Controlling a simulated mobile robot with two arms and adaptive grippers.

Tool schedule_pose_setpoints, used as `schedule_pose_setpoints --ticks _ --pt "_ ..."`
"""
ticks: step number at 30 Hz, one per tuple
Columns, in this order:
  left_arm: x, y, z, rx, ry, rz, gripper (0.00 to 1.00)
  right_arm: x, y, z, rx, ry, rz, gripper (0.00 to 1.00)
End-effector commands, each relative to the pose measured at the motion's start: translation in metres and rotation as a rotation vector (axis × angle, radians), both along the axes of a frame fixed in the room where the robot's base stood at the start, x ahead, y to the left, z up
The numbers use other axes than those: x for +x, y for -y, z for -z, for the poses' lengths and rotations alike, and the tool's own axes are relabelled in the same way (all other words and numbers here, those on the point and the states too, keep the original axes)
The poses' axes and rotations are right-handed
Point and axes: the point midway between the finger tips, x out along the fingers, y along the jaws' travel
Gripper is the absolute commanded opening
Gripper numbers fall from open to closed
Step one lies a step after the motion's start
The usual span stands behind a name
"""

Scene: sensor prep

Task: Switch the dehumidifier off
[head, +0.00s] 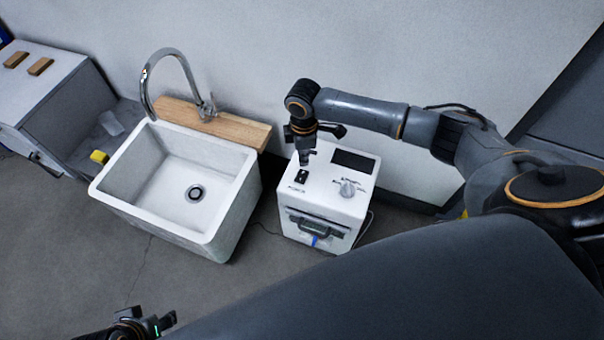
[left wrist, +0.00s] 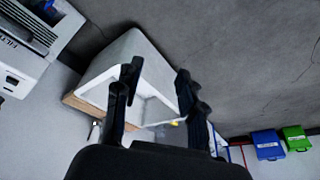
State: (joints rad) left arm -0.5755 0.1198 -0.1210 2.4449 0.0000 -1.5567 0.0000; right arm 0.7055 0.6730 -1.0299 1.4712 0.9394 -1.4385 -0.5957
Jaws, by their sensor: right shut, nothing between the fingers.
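The dehumidifier (head: 325,190) is a white box on the floor to the right of the sink. Its top carries a black switch (head: 301,176), a round grey knob (head: 347,188) and a dark display (head: 353,161). Its grilled side also shows at the upper left of the left wrist view (left wrist: 14,78). My right gripper (head: 304,162) points down just above the switch, shut and empty. Whether it touches the switch, and the switch's position, I cannot tell. My left gripper (head: 160,324) is at the bottom left, far from the dehumidifier; its fingers (left wrist: 158,80) are apart and empty.
A white sink (head: 215,214) with a curved tap (head: 146,80) and wooden ledge (head: 232,130) stands left of the dehumidifier. A grey cabinet (head: 50,75) is at far left. Blue (left wrist: 267,145) and green (left wrist: 296,139) boxes show in the left wrist view. The front floor is clear.

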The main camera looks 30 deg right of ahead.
Motion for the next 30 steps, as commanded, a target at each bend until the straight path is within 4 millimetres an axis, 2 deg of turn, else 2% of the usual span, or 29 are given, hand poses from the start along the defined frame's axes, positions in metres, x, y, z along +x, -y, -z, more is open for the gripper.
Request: schedule_pose_setpoints --ticks 18,30 --pt "0.012 0.003 0.045 0.0 -0.029 0.004 0.4 0.0 0.0 -0.02 0.0 0.0 0.0 0.0" --pt "0.014 0.003 0.051 0.0 -0.028 0.005 0.4 0.0 0.0 -0.02 0.0 0.0 0.0 0.0"
